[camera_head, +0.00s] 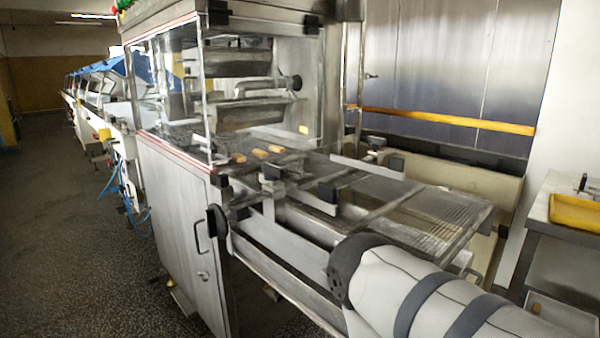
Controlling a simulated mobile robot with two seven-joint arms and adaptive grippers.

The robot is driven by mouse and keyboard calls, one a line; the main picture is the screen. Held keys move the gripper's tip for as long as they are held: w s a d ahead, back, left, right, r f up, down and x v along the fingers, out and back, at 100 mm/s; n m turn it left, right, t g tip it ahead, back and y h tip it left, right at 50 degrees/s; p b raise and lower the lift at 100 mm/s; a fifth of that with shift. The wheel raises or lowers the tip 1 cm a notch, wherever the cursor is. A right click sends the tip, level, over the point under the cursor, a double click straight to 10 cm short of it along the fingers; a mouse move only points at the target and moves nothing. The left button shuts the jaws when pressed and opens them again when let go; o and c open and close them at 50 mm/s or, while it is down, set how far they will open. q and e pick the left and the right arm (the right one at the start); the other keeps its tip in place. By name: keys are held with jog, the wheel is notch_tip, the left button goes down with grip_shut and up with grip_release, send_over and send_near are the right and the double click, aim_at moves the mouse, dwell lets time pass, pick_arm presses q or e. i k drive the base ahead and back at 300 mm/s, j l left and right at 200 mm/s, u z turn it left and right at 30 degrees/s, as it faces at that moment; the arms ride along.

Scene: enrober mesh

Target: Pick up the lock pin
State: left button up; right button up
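I cannot make out a lock pin for certain. A small dark upright item (583,183) stands by the yellow tray (575,212) at the right edge, too small to identify. The enrober (180,205) is a steel machine with a clear-windowed hood. Its wire mesh belt (440,212) extends out to the right. Neither of my grippers is in view.
A pale-topped side table (538,208) carries the tray at the right. Several orange-brown pieces (239,158) lie at the hood opening. A yellow rail (450,118) runs along the back wall. The dark speckled floor (70,240) is clear at the left.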

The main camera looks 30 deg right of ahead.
aim_at(222, 179)
jog(key=i+j+z, duration=0.2)
jog(key=z, duration=0.25)
jog(key=i+j+z, duration=0.15)
jog(key=z, duration=0.3)
jog(key=i+j+z, duration=0.1)
jog(key=j+z, duration=0.35)
jog(key=i+j+z, duration=0.1)
jog(key=j+z, duration=0.15)
jog(key=z, duration=0.15)
